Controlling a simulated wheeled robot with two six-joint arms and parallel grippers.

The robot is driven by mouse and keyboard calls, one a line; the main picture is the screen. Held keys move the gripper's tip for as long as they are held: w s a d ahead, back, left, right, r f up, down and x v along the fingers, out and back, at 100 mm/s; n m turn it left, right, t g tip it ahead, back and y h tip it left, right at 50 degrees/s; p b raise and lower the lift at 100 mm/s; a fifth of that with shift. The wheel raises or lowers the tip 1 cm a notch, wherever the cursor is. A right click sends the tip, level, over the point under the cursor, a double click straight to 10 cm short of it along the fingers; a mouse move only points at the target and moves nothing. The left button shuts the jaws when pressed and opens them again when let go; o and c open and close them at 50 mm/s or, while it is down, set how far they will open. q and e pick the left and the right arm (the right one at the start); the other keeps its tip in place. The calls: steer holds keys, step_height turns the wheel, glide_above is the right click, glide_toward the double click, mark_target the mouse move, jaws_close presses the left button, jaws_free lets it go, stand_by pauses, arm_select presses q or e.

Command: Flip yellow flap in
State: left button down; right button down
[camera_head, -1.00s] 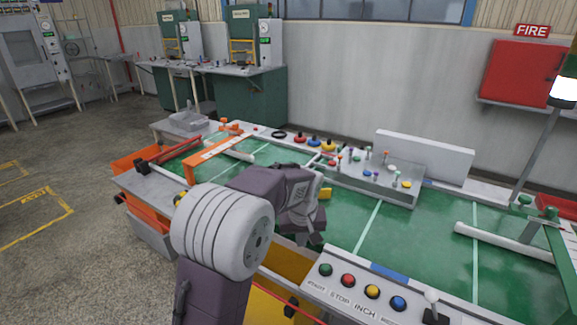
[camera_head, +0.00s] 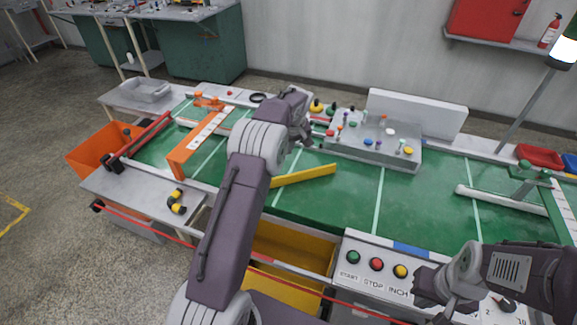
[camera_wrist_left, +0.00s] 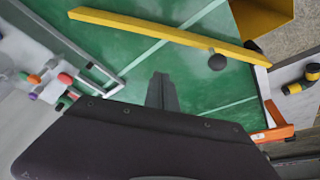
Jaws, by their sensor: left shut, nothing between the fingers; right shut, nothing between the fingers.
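The yellow flap (camera_head: 305,177) is a long thin yellow bar lying over the green table top, with its left part hidden behind my left arm in the head view. In the left wrist view the yellow flap (camera_wrist_left: 160,29) crosses the upper part, ahead of the fingertips and apart from them. My left gripper (camera_head: 306,143) is beyond the flap, on the side of the button panel; its fingers (camera_wrist_left: 162,92) are shut and empty. My right gripper (camera_head: 440,308) is low at the right, over the front control panel, shut and empty.
A grey panel with coloured knobs (camera_head: 374,150) stands behind the flap. A yellow bin (camera_head: 292,245) opens at the table's front. An orange bracket (camera_head: 190,150) stands at left. A control panel with coloured buttons (camera_head: 376,264) is at front right. The green surface right of the flap is clear.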

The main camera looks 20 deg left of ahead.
arm_select(q)
steer(key=x, duration=1)
steer(key=shift+a+f, duration=0.15)
steer(key=shift+a, duration=0.05)
steer(key=shift+s+d, duration=1.25)
steer(key=shift+s, duration=0.05)
steer(key=shift+s+d, duration=0.1)
steer(key=shift+s, duration=0.05)
arm_select(e)
steer(key=shift+w+a, duration=0.1)
steer(key=shift+a, duration=0.1)
